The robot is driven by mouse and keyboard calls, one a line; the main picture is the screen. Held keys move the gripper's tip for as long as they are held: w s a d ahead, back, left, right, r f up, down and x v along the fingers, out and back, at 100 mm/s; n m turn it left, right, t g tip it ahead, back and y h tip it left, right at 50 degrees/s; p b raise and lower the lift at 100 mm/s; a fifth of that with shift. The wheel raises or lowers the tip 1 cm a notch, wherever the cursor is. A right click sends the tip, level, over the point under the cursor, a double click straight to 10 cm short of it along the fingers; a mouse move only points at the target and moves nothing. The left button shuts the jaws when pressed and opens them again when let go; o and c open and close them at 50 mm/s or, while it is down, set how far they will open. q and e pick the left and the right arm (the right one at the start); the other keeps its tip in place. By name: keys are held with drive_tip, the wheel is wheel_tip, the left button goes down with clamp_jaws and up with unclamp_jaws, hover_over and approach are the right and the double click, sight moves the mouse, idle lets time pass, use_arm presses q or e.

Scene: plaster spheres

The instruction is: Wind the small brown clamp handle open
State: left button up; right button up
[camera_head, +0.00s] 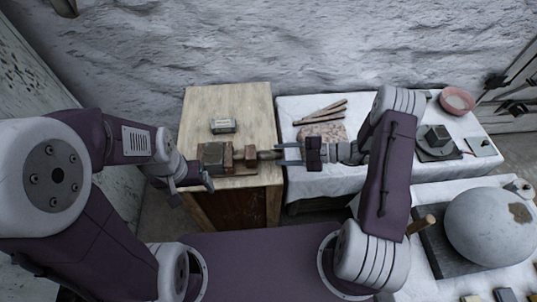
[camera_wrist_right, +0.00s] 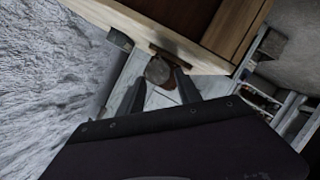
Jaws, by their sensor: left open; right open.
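The small brown clamp handle (camera_head: 267,155) sticks out to the right from a wooden clamp (camera_head: 250,153) at the front right edge of the wooden cabinet top (camera_head: 255,105). My right gripper (camera_head: 279,154) is open and points left at the handle's end. In the right wrist view, the handle's round end (camera_wrist_right: 158,70) shows just ahead of and between the fingertips (camera_wrist_right: 160,86). I cannot tell whether they touch it. My left gripper (camera_head: 208,184) is open and empty, in front of the cabinet's front left edge.
A dark block (camera_head: 211,154) sits left of the clamp, and a small box (camera_head: 223,126) lies behind it. To the right, a white-covered table (camera_head: 300,181) holds wooden sticks (camera_head: 322,113) and a pink bowl (camera_head: 457,100). A large sphere (camera_head: 488,228) stands at the front right.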

sight(269, 155)
drive_tip(key=x, duration=0.5)
clamp_jaws()
drive_tip(key=n+t, duration=0.1)
drive_tip(key=n, duration=0.2)
drive_tip(key=shift+f+t+y+b, duration=0.15)
drive_tip(key=shift+t+y+b, duration=0.15)
drive_tip(key=shift+y, duration=0.1)
drive_tip(key=shift+n+t+y+b, duration=0.3)
drive_tip(key=shift+n+t+b, duration=0.1)
drive_tip(key=shift+n, duration=0.7)
